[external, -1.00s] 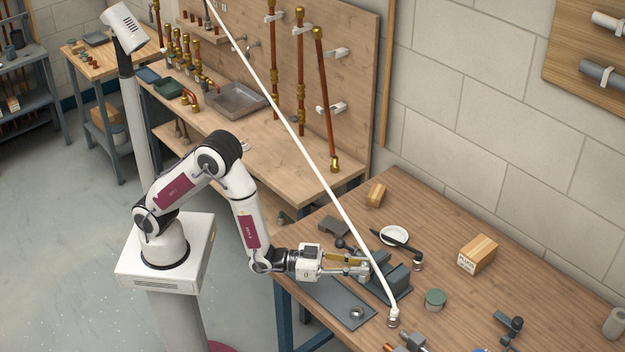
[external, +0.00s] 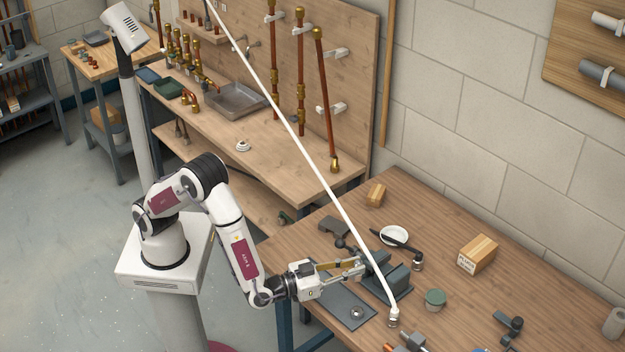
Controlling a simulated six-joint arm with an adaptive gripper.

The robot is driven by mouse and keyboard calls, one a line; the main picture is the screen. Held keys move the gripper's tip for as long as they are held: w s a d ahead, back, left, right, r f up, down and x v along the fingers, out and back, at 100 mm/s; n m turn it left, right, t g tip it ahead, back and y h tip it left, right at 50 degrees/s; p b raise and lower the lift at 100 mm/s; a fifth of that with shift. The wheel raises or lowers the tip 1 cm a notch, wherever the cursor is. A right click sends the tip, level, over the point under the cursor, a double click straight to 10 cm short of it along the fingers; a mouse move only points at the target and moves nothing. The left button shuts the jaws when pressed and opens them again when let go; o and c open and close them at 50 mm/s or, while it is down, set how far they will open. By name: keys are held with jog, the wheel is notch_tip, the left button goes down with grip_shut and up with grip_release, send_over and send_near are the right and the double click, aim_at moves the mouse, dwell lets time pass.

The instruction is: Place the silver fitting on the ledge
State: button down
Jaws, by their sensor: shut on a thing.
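My gripper (external: 358,268) reaches in from the left over the wooden table, beside the dark grey stepped block (external: 398,280). Its fingers are shut on a small silver fitting (external: 362,272), which is mostly hidden between the fingertips. I cannot tell whether the fitting touches the block. The block's raised part and lower step look like the ledge, though I cannot be sure. A silver ring-like piece (external: 356,312) lies on the flat grey plate (external: 338,302), below my gripper. Another silver piece (external: 393,318) stands at the foot of the long white pipe.
The long white pipe (external: 297,140) slants across the scene, close to my gripper.

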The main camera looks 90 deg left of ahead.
jog(key=s+a+f+n+g+y, duration=0.2)
jog(key=s+a+n+g+y, duration=0.4)
jog(key=s+n+g+y, duration=0.1)
jog(key=shift+s+a+f+y, duration=0.25)
jog(key=shift+s+y, duration=0.35)
jog(key=shift+s, duration=0.35)
jog(key=shift+f, duration=0.15)
jog(key=shift+f, duration=2.35)
jog(key=shift+f, duration=0.15)
jog(key=shift+f, duration=2.15)
jog(key=shift+f, duration=0.2)
